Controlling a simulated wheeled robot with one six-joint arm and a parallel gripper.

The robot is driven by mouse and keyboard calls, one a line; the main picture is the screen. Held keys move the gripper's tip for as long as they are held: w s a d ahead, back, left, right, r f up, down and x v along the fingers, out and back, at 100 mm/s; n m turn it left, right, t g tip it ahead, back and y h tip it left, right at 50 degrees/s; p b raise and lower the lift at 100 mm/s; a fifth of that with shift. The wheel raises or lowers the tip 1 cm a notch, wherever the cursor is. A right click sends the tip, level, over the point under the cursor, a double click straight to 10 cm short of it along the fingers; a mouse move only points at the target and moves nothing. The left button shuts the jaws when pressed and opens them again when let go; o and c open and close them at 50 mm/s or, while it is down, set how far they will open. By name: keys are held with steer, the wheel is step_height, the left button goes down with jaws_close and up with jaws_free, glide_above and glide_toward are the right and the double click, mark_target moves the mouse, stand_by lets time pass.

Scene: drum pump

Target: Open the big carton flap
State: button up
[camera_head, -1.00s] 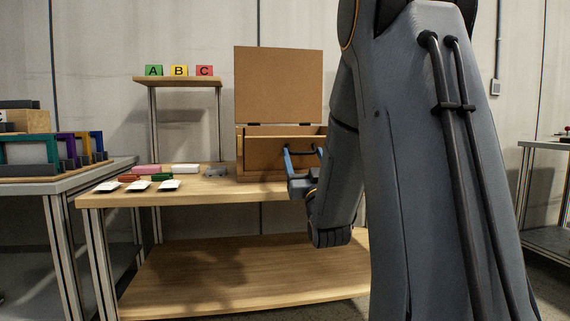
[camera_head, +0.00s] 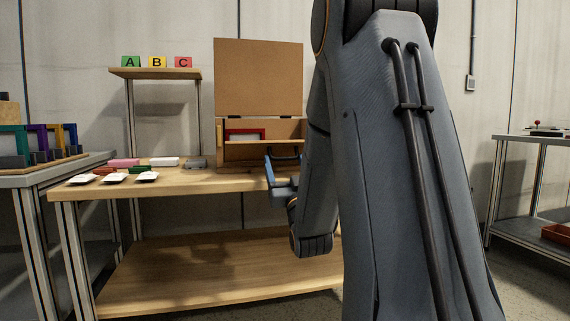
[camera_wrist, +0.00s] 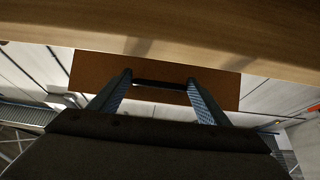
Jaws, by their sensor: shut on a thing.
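The brown carton (camera_head: 221,155) stands on the wooden table. A large tan panel (camera_head: 258,78) rises upright at its back. The front flap shows as a brown panel (camera_wrist: 90,75) in the wrist view, with a dark bar handle (camera_wrist: 160,85) on it. My gripper (camera_wrist: 160,84) is shut on this handle, its two fingers at the bar's ends. In the head view, my gripper (camera_head: 280,168) is at the carton's front right, by the table's front edge. The flap is tipped outward, and a red-framed item (camera_head: 246,133) shows inside the carton. My arm hides the carton's right side.
Pink (camera_head: 124,162), white (camera_head: 164,161) and grey (camera_head: 196,163) blocks and several white cards (camera_head: 115,178) lie left of the carton. A shelf (camera_head: 155,73) behind holds A, B, C blocks. A side table with coloured frames (camera_head: 38,143) stands left. The lower shelf (camera_head: 215,272) is bare.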

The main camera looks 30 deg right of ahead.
steer(key=shift+d+f, duration=0.25)
steer(key=o, duration=1.2)
steer(key=shift+w+d, duration=0.1)
steer(key=shift+o, duration=0.2)
steer(key=shift+a+r, duration=0.1)
steer(key=shift+a, duration=0.15)
steer(key=p+v, duration=0.1)
steer(key=v, duration=0.6)
steer(key=shift+s+f+p, duration=0.2)
steer(key=shift+s+p, duration=0.05)
steer(key=shift+p, duration=0.1)
steer(key=shift+a, duration=0.1)
